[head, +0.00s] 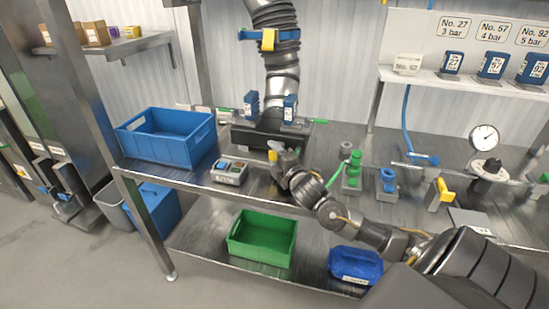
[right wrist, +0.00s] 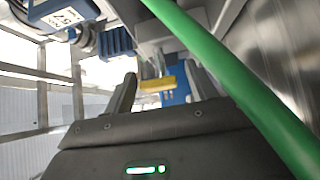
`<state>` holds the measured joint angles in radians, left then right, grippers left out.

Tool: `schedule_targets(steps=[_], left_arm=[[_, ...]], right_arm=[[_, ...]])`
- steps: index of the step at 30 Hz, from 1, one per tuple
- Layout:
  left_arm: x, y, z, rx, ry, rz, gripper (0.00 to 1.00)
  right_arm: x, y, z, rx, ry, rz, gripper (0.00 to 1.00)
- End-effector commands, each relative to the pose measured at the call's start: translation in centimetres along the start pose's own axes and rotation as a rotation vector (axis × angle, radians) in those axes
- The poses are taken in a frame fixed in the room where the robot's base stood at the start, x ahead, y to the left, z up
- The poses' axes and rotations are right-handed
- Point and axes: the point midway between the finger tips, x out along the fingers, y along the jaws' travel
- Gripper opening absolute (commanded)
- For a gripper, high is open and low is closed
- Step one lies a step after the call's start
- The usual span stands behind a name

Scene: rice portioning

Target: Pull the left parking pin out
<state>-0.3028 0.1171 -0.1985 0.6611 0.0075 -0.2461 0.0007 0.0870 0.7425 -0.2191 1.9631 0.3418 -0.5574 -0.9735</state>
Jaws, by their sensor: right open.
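In the head view a dark fixture (head: 262,132) stands at the back of the bench under a jointed grey pipe. A thin pin with a green end (head: 226,110) sticks out at its left, and a similar green-ended pin (head: 319,121) at its right. My right gripper (head: 279,158) is in front of the fixture, apart from the left pin. In the right wrist view its two fingers (right wrist: 161,88) are spread, with a yellow piece (right wrist: 158,83) showing between them; contact cannot be told. A green rod or hose (right wrist: 235,80) crosses close to that camera. My left gripper is not in view.
Two blue labelled blocks (head: 252,104) (head: 290,107) stand on the fixture. A blue crate (head: 168,139) and a small button box (head: 229,172) are to the left. Green (head: 351,172) and blue fittings (head: 387,184), a yellow-handled part (head: 440,193) and a gauge (head: 484,137) are to the right.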

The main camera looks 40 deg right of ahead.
Motion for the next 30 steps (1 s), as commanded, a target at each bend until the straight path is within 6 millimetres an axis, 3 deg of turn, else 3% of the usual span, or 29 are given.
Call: schedule_targets(steps=[5, 17, 21, 30], left_arm=[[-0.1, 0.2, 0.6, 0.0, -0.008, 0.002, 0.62], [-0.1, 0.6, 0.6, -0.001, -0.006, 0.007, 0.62], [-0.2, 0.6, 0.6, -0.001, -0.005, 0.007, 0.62], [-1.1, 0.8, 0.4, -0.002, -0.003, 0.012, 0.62]], right_arm=[[0.0, 0.0, 0.0, 0.0, 0.0, 0.0, 0.54], [-0.1, 0.0, 0.0, 0.0, 0.0, 0.0, 0.01], [-0.2, 0.0, -0.2, 0.001, 0.001, -0.001, 0.0], [-2.8, 0.0, -2.8, 0.001, 0.001, -0.002, 0.0]])
